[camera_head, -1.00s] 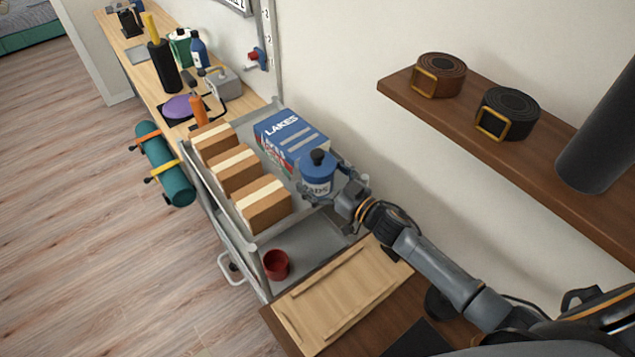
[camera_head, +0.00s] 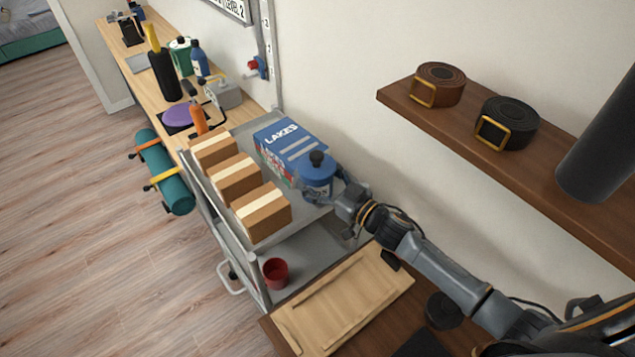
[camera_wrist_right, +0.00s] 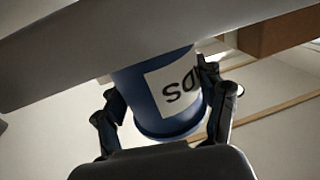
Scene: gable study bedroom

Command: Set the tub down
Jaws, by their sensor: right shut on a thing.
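The tub (camera_head: 317,182) is blue with a pale label and a black knob on its lid. It is upright over the upper shelf of a grey cart (camera_head: 262,245), beside a blue LAKES box (camera_head: 290,138). My right gripper (camera_head: 322,194) is shut on the tub's sides. In the right wrist view the tub (camera_wrist_right: 158,92) sits between the two fingers of the gripper (camera_wrist_right: 168,105), and a grey surface covers one end of it. I cannot tell whether its base touches the shelf. My left gripper is not in view.
Several taped cardboard boxes (camera_head: 262,213) line the cart's left side. A red cup (camera_head: 275,272) is on its lower level. A wooden board (camera_head: 345,300) lies nearer on a brown surface. A wall shelf (camera_head: 420,108) holds two rolled belts. The wall is close behind the tub.

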